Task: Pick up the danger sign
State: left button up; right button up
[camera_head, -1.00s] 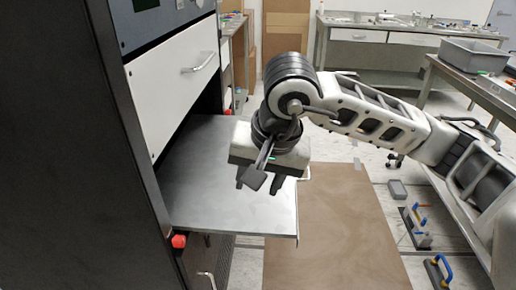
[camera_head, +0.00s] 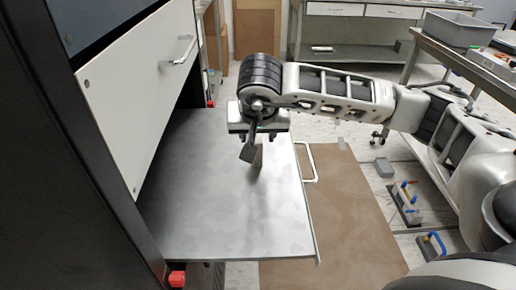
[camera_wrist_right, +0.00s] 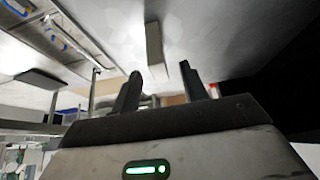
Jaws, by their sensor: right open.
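A small beige upright piece (camera_head: 259,156) stands on the grey metal shelf (camera_head: 235,215) that juts out of the dark cabinet. It may be the danger sign, but no lettering shows. In the right wrist view the piece (camera_wrist_right: 154,46) appears as a narrow block on the pale surface, beyond and roughly between the two fingers. My right gripper (camera_head: 258,139) hangs over the far part of the shelf, just above and behind the piece. Its fingers (camera_wrist_right: 159,70) are apart in the wrist view, with nothing held between them. My left gripper is not in view.
The white drawer front (camera_head: 140,90) with its handle rises left of the shelf. A looped white handle (camera_head: 306,162) is at the shelf's right edge. A brown mat (camera_head: 345,215) lies on the floor. Blue-handled tools (camera_head: 434,246) and a table with a grey bin (camera_head: 460,28) are on the right.

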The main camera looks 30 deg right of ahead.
aim_at(258, 138)
jog(key=shift+x, duration=2.75)
jog(key=shift+d+r, duration=0.1)
grip_shut()
